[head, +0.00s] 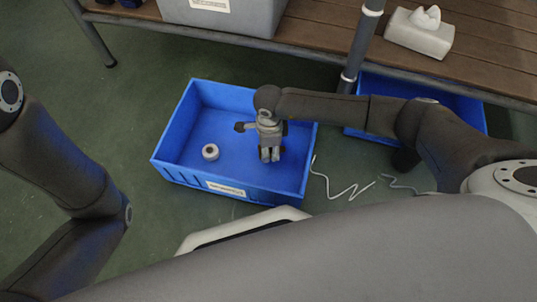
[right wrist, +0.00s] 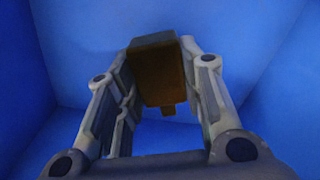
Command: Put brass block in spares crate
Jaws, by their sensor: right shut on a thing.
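The blue crate (head: 185,118) stands on the green floor in the middle of the head view, with a white label on its front wall. My right gripper (head: 269,154) reaches down inside the crate, towards its right side. The right wrist view shows the gripper (right wrist: 160,85) with its fingers on either side of a dark brown block, the brass block (right wrist: 158,72), which it holds. Blue walls surround it there. In the head view the gripper hides the block. My left arm shows at the left, but its gripper is out of view.
A second blue crate (head: 473,112) sits under the wooden bench (head: 335,25) at the right. A grey bin (head: 240,17) and a tissue box (head: 419,34) are at the back. White cord (head: 345,191) lies on the floor.

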